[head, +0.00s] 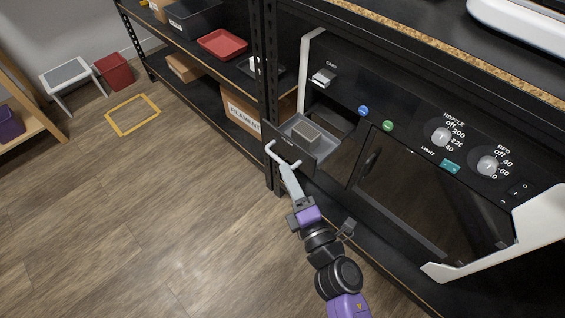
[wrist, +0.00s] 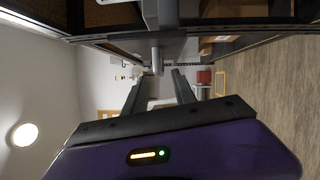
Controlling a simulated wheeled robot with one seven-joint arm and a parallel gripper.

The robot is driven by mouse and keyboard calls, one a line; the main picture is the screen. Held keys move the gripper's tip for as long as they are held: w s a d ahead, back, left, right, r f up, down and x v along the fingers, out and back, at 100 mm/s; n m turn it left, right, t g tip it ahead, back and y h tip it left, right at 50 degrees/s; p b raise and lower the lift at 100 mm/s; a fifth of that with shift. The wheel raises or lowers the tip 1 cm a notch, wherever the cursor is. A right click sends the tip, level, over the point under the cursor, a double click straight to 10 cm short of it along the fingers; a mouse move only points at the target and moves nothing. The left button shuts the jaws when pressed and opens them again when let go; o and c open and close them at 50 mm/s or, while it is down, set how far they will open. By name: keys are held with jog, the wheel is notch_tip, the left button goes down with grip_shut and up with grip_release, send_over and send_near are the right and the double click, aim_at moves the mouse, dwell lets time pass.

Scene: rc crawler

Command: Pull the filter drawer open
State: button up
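The filter drawer (head: 327,154) is a grey tray with a dark front, at the left end of the black machine. It stands pulled out, and a grey block (head: 306,134) lies inside it. Its pale bar handle (head: 271,150) is on the front. My gripper (head: 286,168) is at the handle, reaching up from below in the head view. In the wrist view my two fingers (wrist: 161,74) are apart, with a grey handle part (wrist: 157,57) showing in line with the gap. Clear space shows beside it, and I cannot tell whether a finger touches it.
The machine's panel has a blue button (head: 363,111), a green button (head: 388,126) and knobs, above a dark door (head: 430,195). A black shelf post (head: 267,90) stands just left of the drawer. The wooden floor on the left is open, with a yellow square outline (head: 133,115).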

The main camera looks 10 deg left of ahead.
jog(key=shift+v, duration=1.2)
jog(key=s+d+r+m+h, duration=0.3)
jog(key=s+d+m, duration=0.4)
jog(key=s+m, duration=0.3)
jog(key=s+d+r+m+g+h, duration=0.1)
jog(key=s+d+r+m+h, duration=0.2)
jog(key=s+d+m, duration=0.65)
jog(key=s+d+r+m+h, duration=0.25)
jog(key=s+d+m, duration=0.3)
jog(key=s, duration=0.75)
notch_tip(320, 180, up, 23)
jog(key=p, duration=2.3)
jog(key=shift+a+r+m+h+p, duration=0.15)
jog(key=shift+r+m+h+p, duration=0.1)
jog(key=shift+m+h+p, duration=0.2)
